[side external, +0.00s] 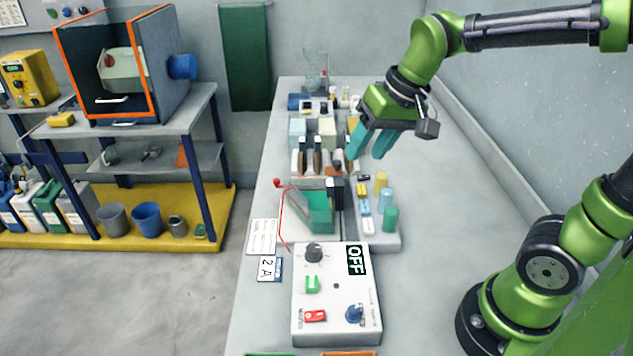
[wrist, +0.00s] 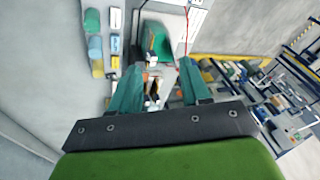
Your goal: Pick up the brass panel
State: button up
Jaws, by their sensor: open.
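A rack of upright panels (side external: 308,160) stands mid-bench in the side view, with white, dark and orange-brown pieces close together. I cannot tell for sure which one is the brass panel. My gripper (side external: 367,150) has teal fingers, spread apart and pointing down, to the right of the rack and above the bench. In the wrist view my gripper (wrist: 160,70) is open, with small white and orange-brown pieces (wrist: 153,86) showing between the fingers. Nothing is visibly held. The fingers and palm hide part of the rack in the wrist view.
A green open container (side external: 318,222) with a red wire stands in front of the rack. A grey tray (side external: 385,241) of coloured cylinders and blocks is to its right. A control box (side external: 335,300) reading OFF is nearer. The bench's right side (side external: 455,200) is clear.

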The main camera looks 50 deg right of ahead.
jog(key=w+d+m+g+h, duration=0.15)
jog(key=w+g, duration=0.25)
jog(key=w, duration=0.7)
jog(key=m, duration=0.3)
send_over(330, 182)
notch_tip(330, 182, down, 10)
jog(key=shift+w+a+r, duration=0.1)
jog(key=shift+w+a, duration=0.05)
jog(key=shift+d+f, duration=0.2)
jog(key=shift+f, duration=2.65)
grip_shut()
